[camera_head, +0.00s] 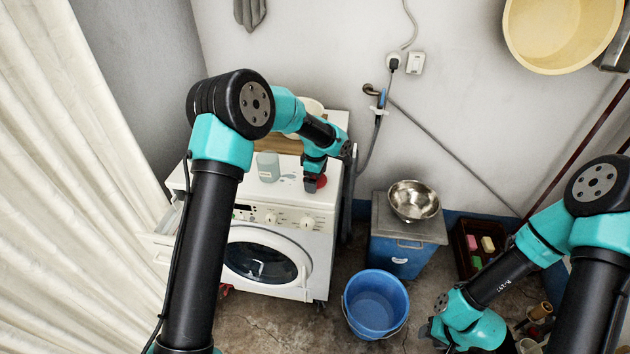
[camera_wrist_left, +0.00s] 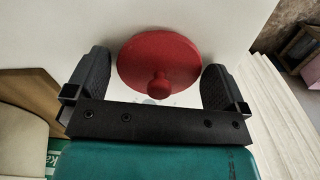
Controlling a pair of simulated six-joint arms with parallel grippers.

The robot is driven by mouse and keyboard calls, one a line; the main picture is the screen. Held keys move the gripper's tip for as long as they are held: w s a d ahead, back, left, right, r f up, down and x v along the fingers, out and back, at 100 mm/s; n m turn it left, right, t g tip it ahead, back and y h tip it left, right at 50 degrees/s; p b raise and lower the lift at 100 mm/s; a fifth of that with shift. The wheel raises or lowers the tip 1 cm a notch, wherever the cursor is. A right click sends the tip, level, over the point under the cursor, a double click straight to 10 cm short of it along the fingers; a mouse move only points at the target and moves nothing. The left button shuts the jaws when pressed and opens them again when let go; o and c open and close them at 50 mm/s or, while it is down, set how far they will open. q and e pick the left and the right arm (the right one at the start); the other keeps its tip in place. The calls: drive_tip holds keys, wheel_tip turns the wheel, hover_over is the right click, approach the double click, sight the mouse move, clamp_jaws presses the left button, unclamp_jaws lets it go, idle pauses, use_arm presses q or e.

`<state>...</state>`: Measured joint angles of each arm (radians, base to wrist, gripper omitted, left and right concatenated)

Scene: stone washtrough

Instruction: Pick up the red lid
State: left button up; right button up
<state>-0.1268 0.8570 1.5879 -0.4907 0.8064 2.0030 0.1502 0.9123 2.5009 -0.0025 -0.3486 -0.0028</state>
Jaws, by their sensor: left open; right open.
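The red lid (camera_head: 321,181) lies on top of the white washing machine (camera_head: 322,205), near its right edge. In the left wrist view the red lid (camera_wrist_left: 158,52) is a round disc with a small knob. My left gripper (camera_head: 313,184) is over the lid and partly hides it in the head view. In the left wrist view the open fingers of my left gripper (camera_wrist_left: 155,80) stand on either side of the lid, with nothing visibly clamped. My right gripper (camera_head: 432,334) is low at the right, away from the lid, and open.
A pale cup (camera_head: 268,167) stands on the machine left of my left gripper, with a wooden board (camera_head: 280,145) behind. A steel bowl (camera_head: 414,200) sits on a blue cabinet (camera_head: 402,258) to the right. A blue bucket (camera_head: 375,303) stands on the floor.

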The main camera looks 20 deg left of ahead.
use_arm(q)
drive_tip(key=shift+c, duration=0.4)
drive_tip(key=c, duration=0.6)
drive_tip(key=shift+r, duration=0.1)
drive_tip(key=shift+c, duration=0.2)
drive_tip(key=shift+r, duration=1.4)
drive_tip(key=shift+s+r, duration=0.1)
drive_tip(key=shift+r, duration=0.25)
drive_tip(key=s+d+r, duration=0.1)
drive_tip(key=s+d, duration=0.3)
drive_tip(key=s, duration=1.1)
drive_tip(key=shift+d+r, duration=0.15)
drive_tip(key=shift+d, duration=0.05)
